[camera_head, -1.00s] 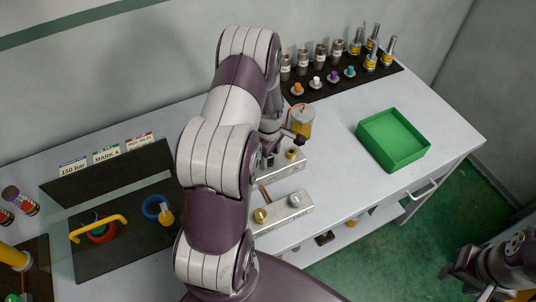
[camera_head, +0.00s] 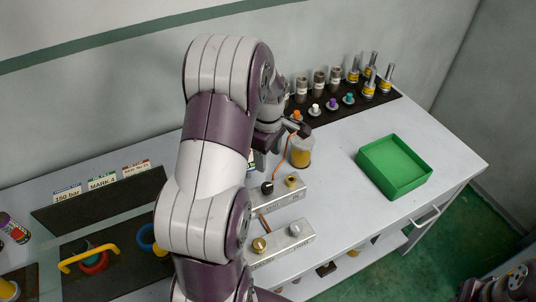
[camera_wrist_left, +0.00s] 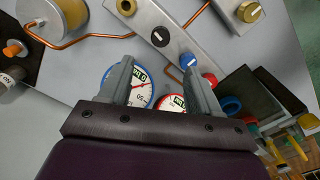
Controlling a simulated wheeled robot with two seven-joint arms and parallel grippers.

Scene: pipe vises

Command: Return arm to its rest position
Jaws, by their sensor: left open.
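My left arm (camera_head: 205,195) rises through the middle of the head view and bends over the bench. Its gripper (camera_head: 275,138) is partly hidden behind the forearm, above the bench left of a yellow-filled jar (camera_head: 301,152). In the left wrist view the left gripper (camera_wrist_left: 160,78) is open, its two fingers apart with nothing held. A blue-rimmed gauge (camera_wrist_left: 139,90) and a red-rimmed gauge (camera_wrist_left: 173,103) show beyond the fingers. My right gripper (camera_head: 505,287) is dark and cut off at the lower right corner; its jaws are unclear.
Metal valve blocks (camera_head: 290,239) with knobs and copper pipe lie right of my left arm. A green tray (camera_head: 394,168) stands at the right. A dark rack of fittings (camera_head: 340,105) is at the back. Dark panels with labels (camera_head: 103,184) stand at left. Bench around the tray is clear.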

